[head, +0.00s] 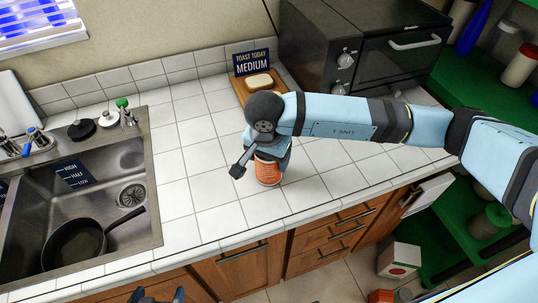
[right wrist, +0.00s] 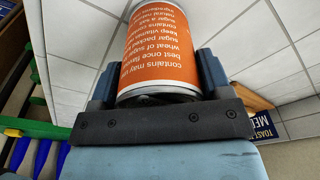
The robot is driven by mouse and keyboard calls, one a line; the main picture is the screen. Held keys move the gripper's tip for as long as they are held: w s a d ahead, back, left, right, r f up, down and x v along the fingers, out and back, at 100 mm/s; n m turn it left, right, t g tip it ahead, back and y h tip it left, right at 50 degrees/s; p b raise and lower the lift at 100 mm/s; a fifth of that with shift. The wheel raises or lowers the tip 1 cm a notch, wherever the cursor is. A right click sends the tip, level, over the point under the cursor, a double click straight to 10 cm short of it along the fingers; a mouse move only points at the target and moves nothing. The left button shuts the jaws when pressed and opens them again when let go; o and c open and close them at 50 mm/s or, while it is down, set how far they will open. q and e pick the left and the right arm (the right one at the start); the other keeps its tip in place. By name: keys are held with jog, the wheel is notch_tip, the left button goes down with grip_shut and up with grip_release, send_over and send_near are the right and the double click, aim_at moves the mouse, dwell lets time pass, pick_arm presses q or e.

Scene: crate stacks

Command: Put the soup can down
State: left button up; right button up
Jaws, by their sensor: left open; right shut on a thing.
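The soup can (head: 268,173) has an orange label and is upright over the white tiled counter (head: 210,190), near its front edge. In the right wrist view the can (right wrist: 160,48) sits between the two fingers, its label print upside down. My right gripper (head: 270,153) is shut on the can from above and hides its top in the head view. I cannot tell whether the can's base touches the tiles. My left gripper (head: 156,297) shows only in part at the bottom edge of the head view and is open.
A steel sink (head: 150,190) with a black pan (head: 75,243) is on the left. A wooden board (head: 240,90) with bread and a sign (head: 252,62) stands behind the can. A dark toaster oven (head: 375,50) is at the back right. Tiles left of the can are clear.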

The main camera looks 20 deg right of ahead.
jog(key=shift+f, duration=0.2)
jog(key=o, duration=1.2)
jog(key=shift+r, duration=0.1)
